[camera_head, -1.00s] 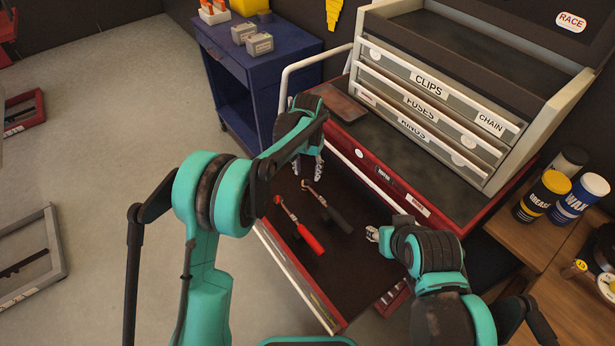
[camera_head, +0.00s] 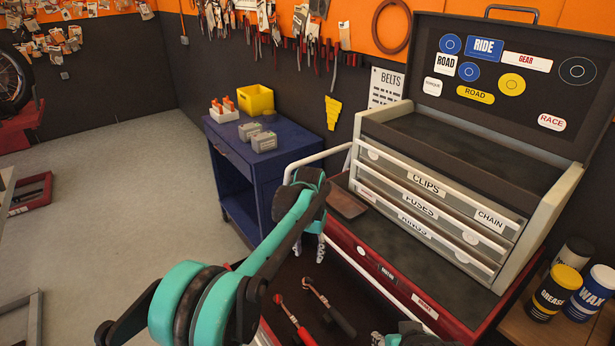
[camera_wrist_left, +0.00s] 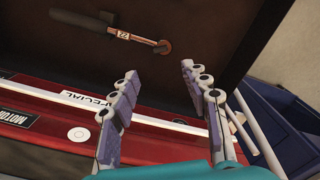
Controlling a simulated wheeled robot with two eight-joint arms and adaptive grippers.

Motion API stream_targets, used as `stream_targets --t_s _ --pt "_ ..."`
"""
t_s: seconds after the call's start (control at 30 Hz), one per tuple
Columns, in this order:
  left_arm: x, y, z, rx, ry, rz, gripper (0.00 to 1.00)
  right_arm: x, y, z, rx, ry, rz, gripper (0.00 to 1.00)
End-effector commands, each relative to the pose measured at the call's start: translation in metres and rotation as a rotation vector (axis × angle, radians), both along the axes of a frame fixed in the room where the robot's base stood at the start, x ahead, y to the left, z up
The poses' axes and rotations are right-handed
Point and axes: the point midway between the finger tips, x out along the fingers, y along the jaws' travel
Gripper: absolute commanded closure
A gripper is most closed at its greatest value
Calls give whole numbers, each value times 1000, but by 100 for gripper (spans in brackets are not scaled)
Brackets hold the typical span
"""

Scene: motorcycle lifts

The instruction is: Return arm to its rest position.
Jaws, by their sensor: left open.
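My left arm reaches in from the lower left of the head view. My left gripper (camera_head: 310,250) points down over the left part of the open drawer. In the left wrist view the gripper (camera_wrist_left: 158,88) has its two fingers spread with nothing between them. A black-handled tool marked 22 (camera_wrist_left: 135,37) lies in the drawer beyond the fingertips. In the head view this tool (camera_head: 330,307) lies beside a red-handled tool (camera_head: 293,318). Only the top of my right gripper (camera_head: 385,339) shows at the bottom edge; its jaws cannot be made out.
The red tool chest (camera_head: 415,270) carries a grey drawer unit (camera_head: 437,190) marked clips, fuses and rings. A blue cart (camera_head: 235,172) stands to the left, near the chest's white side handle (camera_head: 322,157). Grease (camera_head: 551,293) and wax (camera_head: 590,292) cans stand at right.

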Motion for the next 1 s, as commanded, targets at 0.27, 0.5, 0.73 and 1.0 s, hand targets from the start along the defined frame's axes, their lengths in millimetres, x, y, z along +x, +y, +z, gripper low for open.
stream_targets --t_s 0.27,0.5,0.73,1.0 --pt "-31 37 41 -24 -78 58 53 0 0 0 0 0 0 60" --pt "-102 96 85 -65 -232 161 53 0 0 0 0 0 0 60" --pt "-182 143 91 -96 -382 257 53 0 0 0 0 0 0 60" --pt "-260 177 60 -121 -540 354 53 0 0 0 0 0 0 60"
